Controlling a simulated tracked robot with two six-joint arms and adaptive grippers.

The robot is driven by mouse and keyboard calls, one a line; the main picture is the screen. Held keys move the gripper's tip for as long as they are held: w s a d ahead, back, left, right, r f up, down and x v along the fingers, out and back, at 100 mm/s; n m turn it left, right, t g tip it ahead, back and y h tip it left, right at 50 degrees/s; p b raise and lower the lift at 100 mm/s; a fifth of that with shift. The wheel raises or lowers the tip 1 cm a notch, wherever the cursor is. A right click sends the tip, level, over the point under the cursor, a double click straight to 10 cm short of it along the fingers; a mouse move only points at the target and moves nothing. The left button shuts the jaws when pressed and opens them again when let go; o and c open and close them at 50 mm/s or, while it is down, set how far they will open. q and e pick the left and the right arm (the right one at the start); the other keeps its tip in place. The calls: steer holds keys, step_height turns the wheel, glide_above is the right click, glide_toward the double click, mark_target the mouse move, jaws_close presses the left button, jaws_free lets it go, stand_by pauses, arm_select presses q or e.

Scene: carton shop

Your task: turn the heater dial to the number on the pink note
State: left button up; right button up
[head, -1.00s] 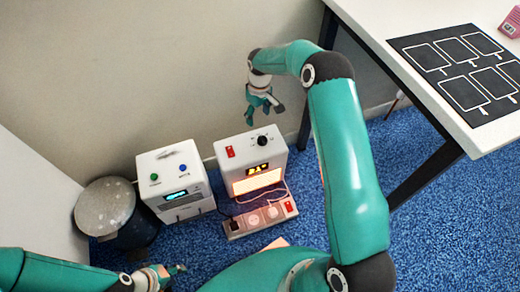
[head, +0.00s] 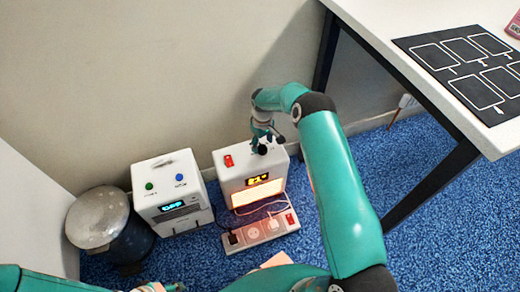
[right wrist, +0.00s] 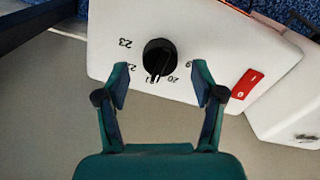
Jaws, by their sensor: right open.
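The white heater (head: 226,176) stands on the floor with a glowing front, an amber display and a red switch. My right gripper (head: 265,141) is over the heater top at the dial. In the wrist view this gripper (right wrist: 160,82) is open, its fingers either side of the dial's lower side, apart from it. My left gripper (head: 165,287) is cut off at the bottom edge. A salmon-pink sheet (head: 276,259) lies low in the head view; no writing on it is legible.
A second white box (head: 172,187) with green and blue buttons stands left of the heater, beside a grey lidded bin (head: 98,218). A power strip (head: 262,231) with cables lies in front of the heater. A white table (head: 400,42) is at the right.

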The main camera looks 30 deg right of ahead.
steer(key=shift+f, duration=1.15)
steer(key=c, duration=1.1)
steer(key=shift+a, duration=0.15)
steer(key=shift+c, duration=0.2)
